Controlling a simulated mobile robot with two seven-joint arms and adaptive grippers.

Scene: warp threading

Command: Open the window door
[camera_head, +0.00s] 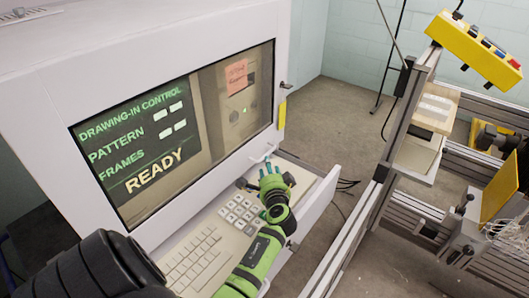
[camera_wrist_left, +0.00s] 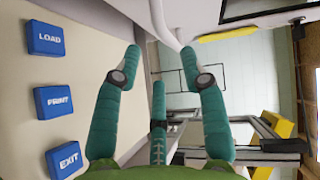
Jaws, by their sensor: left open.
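The window door (camera_head: 190,120) is a large glass pane in the front of a white cabinet, and it looks shut. A screen reading "READY" and a pink note show behind the glass. A small white handle (camera_head: 264,154) is at its lower right; a white curved bar, likely this handle, shows in the left wrist view (camera_wrist_left: 164,24). My left gripper (camera_head: 270,178) is just below the handle, over the keyboard drawer. In the left wrist view its teal fingers (camera_wrist_left: 165,65) are spread and empty, with the bar beyond the tips, apparently not touching. My right gripper is out of view.
A keyboard (camera_head: 200,258) sits in a pulled-out drawer (camera_head: 318,200) below the door. Blue LOAD (camera_wrist_left: 46,38), PRINT (camera_wrist_left: 54,102) and EXIT (camera_wrist_left: 66,160) buttons are beside the fingers. A metal frame machine (camera_head: 375,195) stands at right, with bare floor (camera_head: 335,110) between.

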